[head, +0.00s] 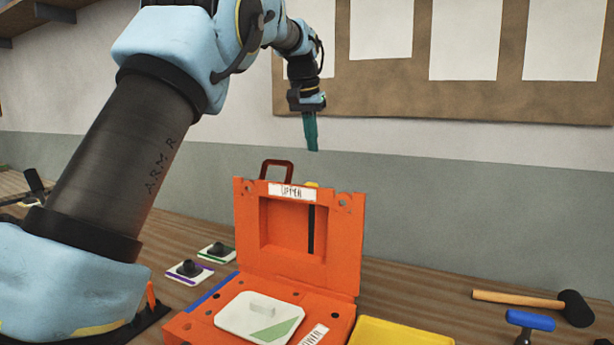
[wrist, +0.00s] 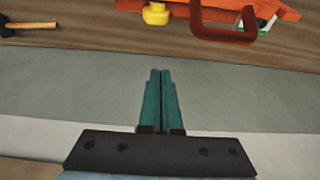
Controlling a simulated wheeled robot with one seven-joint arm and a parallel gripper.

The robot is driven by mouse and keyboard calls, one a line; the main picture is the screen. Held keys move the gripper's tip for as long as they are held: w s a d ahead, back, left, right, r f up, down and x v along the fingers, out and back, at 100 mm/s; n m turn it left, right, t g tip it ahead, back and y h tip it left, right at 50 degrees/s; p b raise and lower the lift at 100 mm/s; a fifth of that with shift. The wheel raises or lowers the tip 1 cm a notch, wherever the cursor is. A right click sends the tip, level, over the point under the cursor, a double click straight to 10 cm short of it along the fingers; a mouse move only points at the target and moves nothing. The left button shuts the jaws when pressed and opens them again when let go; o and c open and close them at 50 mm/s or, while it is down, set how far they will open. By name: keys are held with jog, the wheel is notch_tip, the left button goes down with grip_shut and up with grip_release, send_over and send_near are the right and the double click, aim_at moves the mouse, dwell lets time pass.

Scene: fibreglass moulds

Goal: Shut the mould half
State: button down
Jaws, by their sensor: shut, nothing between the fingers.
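The orange upper mould half (head: 343,235), labelled "UPPER", stands upright and open at the back of the orange lower half (head: 337,312). A dark red handle (head: 277,163) sticks up from its top edge; the handle also shows in the wrist view (wrist: 224,36). A white plate with a green corner (head: 262,315) and a small knob lies in the lower half. My gripper (head: 313,150) is shut and empty, pointing down above and behind the upper half, apart from it. In the wrist view my gripper's teal fingers (wrist: 160,75) are together.
A yellow tray (head: 400,332) sits right of the mould. A mallet (head: 540,300) and a blue-handled tool (head: 529,321) lie further right. Two small cards with black knobs (head: 188,271) lie left. A yellow knob (wrist: 156,14) is beside the handle. The wall is close behind.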

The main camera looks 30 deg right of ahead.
jog(key=f+p, duration=0.1)
jog(key=f, duration=0.2)
jog(key=f+p, duration=0.1)
jog(key=f, duration=0.2)
jog(key=s+a+f+p, duration=0.1)
jog(key=f+p, duration=0.1)
jog(key=shift+f, duration=0.4)
jog(key=shift+a+f+b, duration=0.1)
jog(key=shift+b, duration=0.3)
